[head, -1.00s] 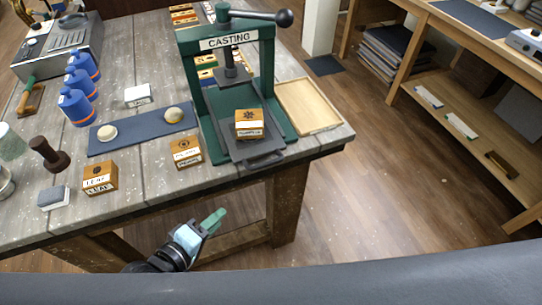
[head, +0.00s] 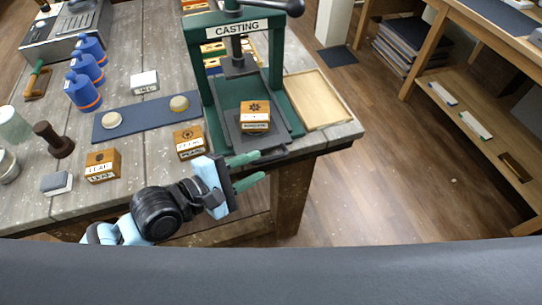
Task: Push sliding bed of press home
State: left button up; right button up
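The green casting press (head: 206,62) stands at the table's right part, with a "CASTING" label on its crossbar. Its dark sliding bed (head: 242,140) sticks out toward me at the front, with a handle (head: 268,156) at its near edge. An orange-and-white box (head: 255,117) with a dark emblem sits on the bed. My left gripper (head: 250,170) is in front of the press, close to the bed's handle, with its two green fingers apart and nothing between them. Whether a finger touches the handle I cannot tell. My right gripper is not in view.
A labelled box (head: 188,142) stands just left of the bed, and another box (head: 103,166) is further left. A blue mat (head: 146,117) holds two round pale pieces. A wooden tray (head: 318,100) lies right of the press. Blue bottles (head: 83,92) stand at left.

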aim_at(266, 161)
pick_arm(q)
jog(key=shift+x, duration=2.75)
jog(key=shift+r, duration=0.1)
jog(key=shift+c, duration=0.2)
grip_shut()
